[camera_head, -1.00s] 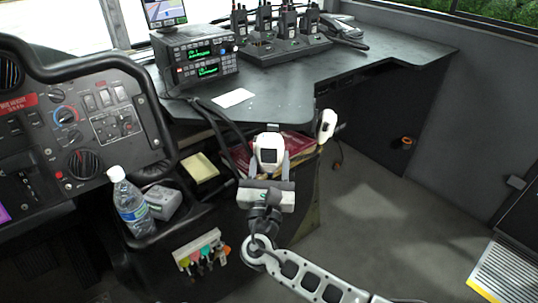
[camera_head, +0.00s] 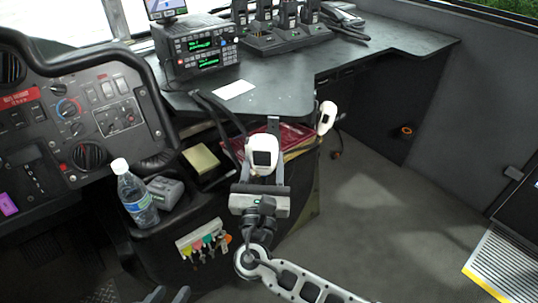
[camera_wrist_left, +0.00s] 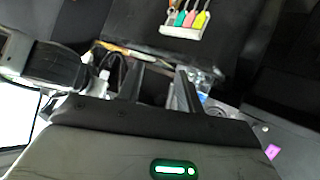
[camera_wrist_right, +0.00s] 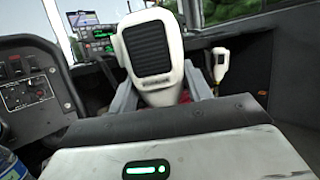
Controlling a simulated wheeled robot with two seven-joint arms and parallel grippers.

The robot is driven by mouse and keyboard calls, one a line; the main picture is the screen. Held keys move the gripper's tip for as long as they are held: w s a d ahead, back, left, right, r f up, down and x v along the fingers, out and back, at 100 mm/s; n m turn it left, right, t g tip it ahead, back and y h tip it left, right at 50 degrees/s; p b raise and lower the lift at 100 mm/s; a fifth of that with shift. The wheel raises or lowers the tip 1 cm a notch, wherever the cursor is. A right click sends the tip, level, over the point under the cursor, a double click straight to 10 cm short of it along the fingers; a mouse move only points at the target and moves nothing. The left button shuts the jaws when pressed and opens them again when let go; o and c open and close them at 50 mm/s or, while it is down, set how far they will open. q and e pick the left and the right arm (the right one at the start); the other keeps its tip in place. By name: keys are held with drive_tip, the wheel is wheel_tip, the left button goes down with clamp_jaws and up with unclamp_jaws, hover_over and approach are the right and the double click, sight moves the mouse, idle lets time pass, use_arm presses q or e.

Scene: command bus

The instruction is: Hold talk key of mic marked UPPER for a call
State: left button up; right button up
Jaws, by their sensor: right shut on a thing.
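My right gripper (camera_head: 263,165) is shut on a white hand mic (camera_head: 262,152) with a dark face, held upright above the front of the counter's lower shelf. In the right wrist view the mic (camera_wrist_right: 152,50) stands between the fingers, its black grille facing the camera. A second white mic (camera_head: 327,116) hangs to the right; it also shows in the right wrist view (camera_wrist_right: 221,64). No UPPER marking can be read on either mic, and I cannot make out a talk key. My left gripper (camera_head: 168,295) shows only its fingertips at the bottom edge. In the left wrist view its fingers are apart and empty.
A two-display radio (camera_head: 198,50) stands on the dark counter (camera_head: 285,75), beside several handheld radios in a charger (camera_head: 285,40). A water bottle (camera_head: 135,195), grey box (camera_head: 165,192) and coloured key tags (camera_head: 203,242) are at left. The floor at right is clear.

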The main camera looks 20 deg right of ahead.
use_arm(q)
clamp_jaws()
use_arm(e)
drive_tip(key=s+a+r+n+y, duration=0.4)
drive_tip(key=s+a+r+y, duration=0.2)
drive_tip(key=a+r+y, duration=0.2)
wheel_tip(320, 180, up, 5)
drive_tip(key=shift+a+f+t, duration=0.2)
drive_tip(key=shift+a+t, duration=0.1)
drive_tip(key=shift+a, duration=0.9)
drive_tip(key=shift+s, duration=0.1)
